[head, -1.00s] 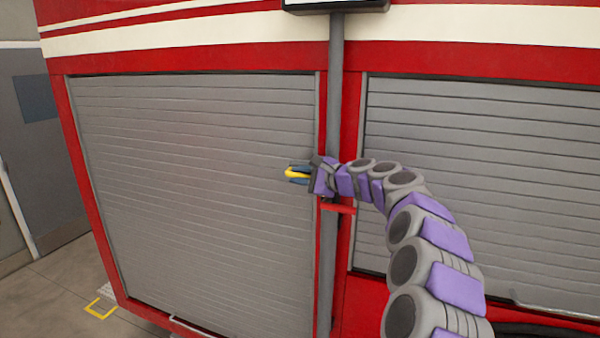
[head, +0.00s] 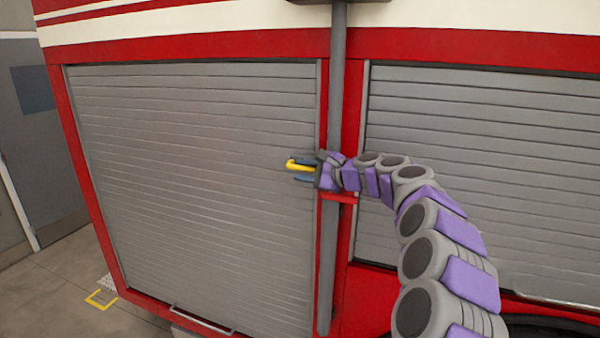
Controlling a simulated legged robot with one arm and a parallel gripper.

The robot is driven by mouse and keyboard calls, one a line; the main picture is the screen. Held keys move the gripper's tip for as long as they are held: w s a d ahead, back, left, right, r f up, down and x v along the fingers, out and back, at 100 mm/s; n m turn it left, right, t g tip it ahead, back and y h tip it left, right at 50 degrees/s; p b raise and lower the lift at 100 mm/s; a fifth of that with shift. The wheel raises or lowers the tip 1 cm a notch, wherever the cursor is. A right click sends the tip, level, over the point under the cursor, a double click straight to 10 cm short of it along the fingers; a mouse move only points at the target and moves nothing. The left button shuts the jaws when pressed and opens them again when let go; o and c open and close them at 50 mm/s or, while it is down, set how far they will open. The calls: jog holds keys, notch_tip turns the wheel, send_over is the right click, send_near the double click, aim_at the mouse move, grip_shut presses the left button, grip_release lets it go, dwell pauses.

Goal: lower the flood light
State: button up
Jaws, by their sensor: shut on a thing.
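The flood light (head: 338,1) is at the top edge of the head view, and only its dark underside shows. It sits on a grey vertical pole (head: 338,90) against the red vehicle between two shutters. A short red bracket (head: 338,198) stands at the pole just below my gripper. My gripper (head: 300,168) is left of the pole, in front of the left shutter. Its dark blue fingers are shut on a small yellow piece (head: 297,164). My wrist hides part of the pole, and how the yellow piece joins it cannot be seen.
Grey roller shutters close the left bay (head: 190,200) and the right bay (head: 480,170). A low bar handle (head: 200,320) runs along the left shutter's foot. The floor (head: 60,275) is clear at lower left, with a yellow corner mark (head: 100,299).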

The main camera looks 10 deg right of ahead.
jog(key=b+v, duration=0.1)
jog(key=v, duration=1.5)
jog(key=shift+f, duration=0.2)
jog(key=shift+d, duration=0.1)
jog(key=shift+s, duration=0.1)
jog(key=s+a+f+n+g+b, duration=0.35)
jog(key=s+a+f, duration=0.3)
jog(key=a, duration=0.35)
jog(key=s+a+f+n+g+b, duration=0.3)
jog(key=s+a+f+n, duration=0.3)
jog(key=a, duration=0.4)
jog(key=s+a+f+n+g+h+b, duration=0.3)
jog(key=s+a+f+g+b, duration=0.1)
jog(key=s+f, duration=0.85)
jog(key=s+d+f+n+g+h+b, duration=0.1)
jog(key=s+d+f+n+h+b, duration=0.1)
jog(key=s+f, duration=0.7)
jog(key=s+d+f+n+g+h+b, duration=0.2)
jog(key=s+d+f, duration=0.4)
jog(key=s+f, duration=0.3)
jog(key=s+h+b, duration=0.1)
jog(key=s+h, duration=0.1)
jog(key=s, duration=0.1)
jog(key=shift+d+b, duration=0.35)
